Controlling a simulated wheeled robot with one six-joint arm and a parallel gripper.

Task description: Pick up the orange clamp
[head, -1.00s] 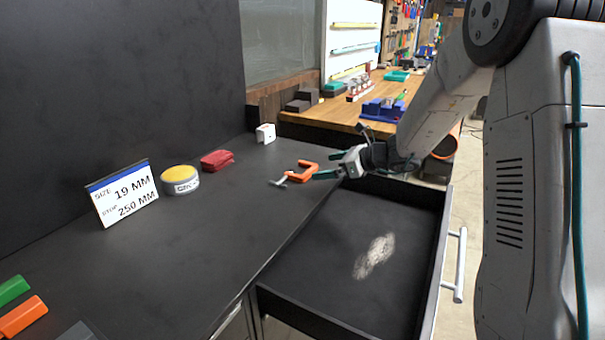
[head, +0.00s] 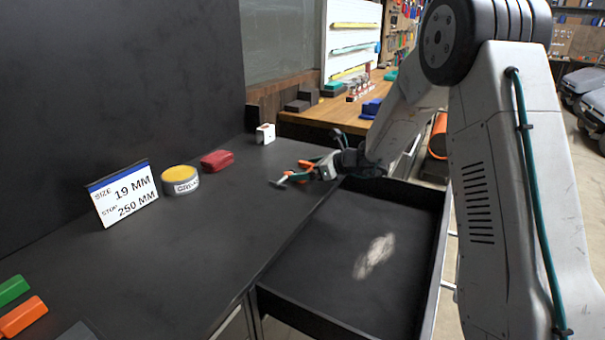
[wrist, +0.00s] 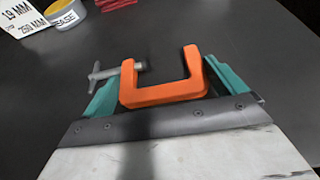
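The orange clamp (wrist: 168,91) lies on the dark counter, a C-shaped frame with a grey screw and cross handle (wrist: 100,72). In the head view the clamp (head: 306,165) is partly hidden by my gripper (head: 302,170). In the wrist view my gripper (wrist: 170,85) has its two teal fingers apart, one on each side of the clamp's frame. The frame's back sits close to the gripper's palm and its open side faces away. I cannot tell whether the fingers touch the clamp.
On the counter (head: 205,235) are a red bundle (head: 217,160), a yellow-topped tin (head: 180,181), a sign (head: 123,193) and a white block (head: 265,134). An open drawer (head: 330,262) with a pale patch lies in front, below the gripper. A wooden bench (head: 330,112) stands behind.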

